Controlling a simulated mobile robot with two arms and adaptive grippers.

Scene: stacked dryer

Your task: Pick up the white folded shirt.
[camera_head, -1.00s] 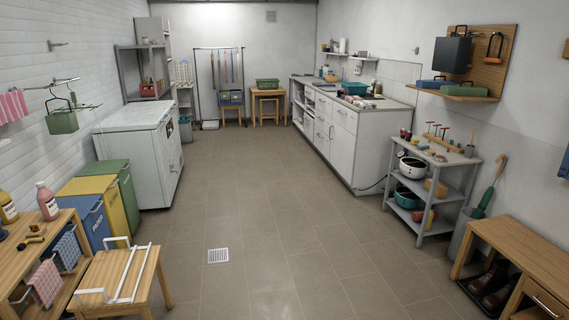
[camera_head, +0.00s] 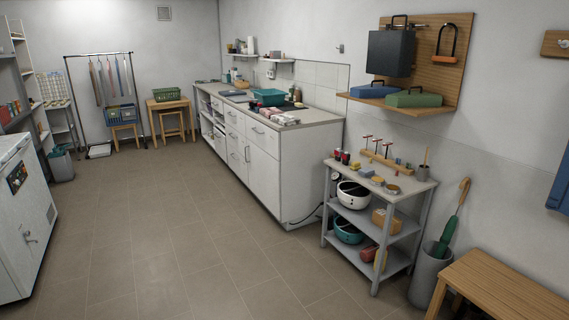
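I cannot make out a white folded shirt for certain in this view. Some small reddish, dark and pale items (camera_head: 277,117) lie on the counter beside a teal basket (camera_head: 268,97); they are too small to tell whether a shirt is among them. A green basket (camera_head: 168,94) stands on a small wooden table (camera_head: 182,103) at the back, and its contents are not clear. Neither of my grippers is in view.
A white counter with drawers (camera_head: 263,176) runs along the right wall. A grey shelf cart (camera_head: 385,205), an umbrella bin (camera_head: 430,272) and a wooden bench (camera_head: 500,290) stand at the right. A white chest (camera_head: 18,225) is at the left. The tiled floor between is clear.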

